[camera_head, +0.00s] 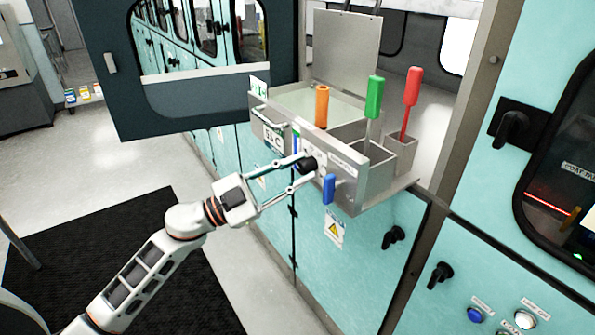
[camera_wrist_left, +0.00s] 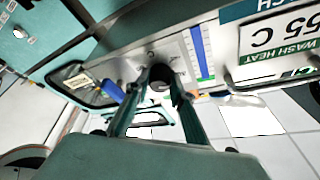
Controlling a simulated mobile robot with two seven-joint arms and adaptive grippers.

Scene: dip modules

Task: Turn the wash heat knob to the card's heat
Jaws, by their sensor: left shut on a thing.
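The dark round wash heat knob (camera_head: 309,165) sits on the grey front panel of the wash unit. My left gripper (camera_head: 304,167) reaches it from the left, and its two fingers are shut on the knob. In the left wrist view the knob (camera_wrist_left: 159,76) sits between the fingertips of the left gripper (camera_wrist_left: 161,84). Some marks show on the panel around it, but I cannot read the setting. The card (camera_wrist_left: 280,38) reads "WASH HEAT" and "55 C". In the head view the card (camera_head: 272,138) hangs left of the knob. My right gripper is not in view.
A blue level strip (camera_wrist_left: 202,52) is beside the knob. A blue handle (camera_head: 329,188) juts out to its right. Orange (camera_head: 322,106), green (camera_head: 375,97) and red (camera_head: 412,86) handles stand above the bins. A black mat (camera_head: 165,270) lies below.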

